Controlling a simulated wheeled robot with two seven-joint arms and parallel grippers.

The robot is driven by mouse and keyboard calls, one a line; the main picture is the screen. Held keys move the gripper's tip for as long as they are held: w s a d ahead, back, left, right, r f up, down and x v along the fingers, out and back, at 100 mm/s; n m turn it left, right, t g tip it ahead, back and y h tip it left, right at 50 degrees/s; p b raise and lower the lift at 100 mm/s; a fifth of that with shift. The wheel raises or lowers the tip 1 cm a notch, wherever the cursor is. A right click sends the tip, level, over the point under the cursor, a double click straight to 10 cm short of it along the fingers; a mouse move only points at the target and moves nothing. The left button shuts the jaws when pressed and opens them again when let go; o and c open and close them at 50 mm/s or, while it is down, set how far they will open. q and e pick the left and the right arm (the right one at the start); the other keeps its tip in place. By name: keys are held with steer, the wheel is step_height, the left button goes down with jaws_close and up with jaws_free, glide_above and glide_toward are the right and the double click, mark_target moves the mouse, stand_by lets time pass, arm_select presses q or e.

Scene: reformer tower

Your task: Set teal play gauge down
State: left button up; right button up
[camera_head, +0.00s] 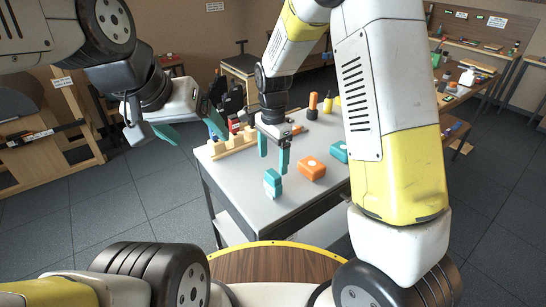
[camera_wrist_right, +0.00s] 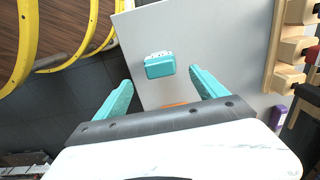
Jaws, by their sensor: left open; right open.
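A small teal block, which I take for the teal play gauge (camera_head: 272,183), stands on the grey table near its front edge. It also shows in the right wrist view as a teal block with a pale, stepped edge (camera_wrist_right: 160,67). My right gripper (camera_head: 274,158) is open just above and behind it in the head view, with its teal fingers apart and nothing between them. The right wrist view shows the block beyond the open fingertips (camera_wrist_right: 161,80). My left gripper (camera_head: 192,131) is open and empty, off the table's left side.
An orange block (camera_head: 312,168) and another teal block (camera_head: 339,151) lie to the right on the grey table (camera_head: 240,192). A stepped wooden rack (camera_head: 233,146) stands at the table's left. An orange-topped bottle (camera_head: 313,102) stands farther back. Bare tabletop lies left of the gauge.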

steer(key=shift+r, duration=0.95)
steer(key=s+d+r+n+t+y, duration=0.1)
steer(key=s+d+r+n+t, duration=0.2)
steer(key=s+d+r+n, duration=0.2)
steer(key=s+d+r+n+t+y, duration=0.1)
steer(key=s+d+r+n+t, duration=0.2)
steer(key=s+r, duration=1.1)
steer(key=d+n, duration=0.3)
steer(key=d, duration=0.3)
steer(key=shift+s, duration=0.3)
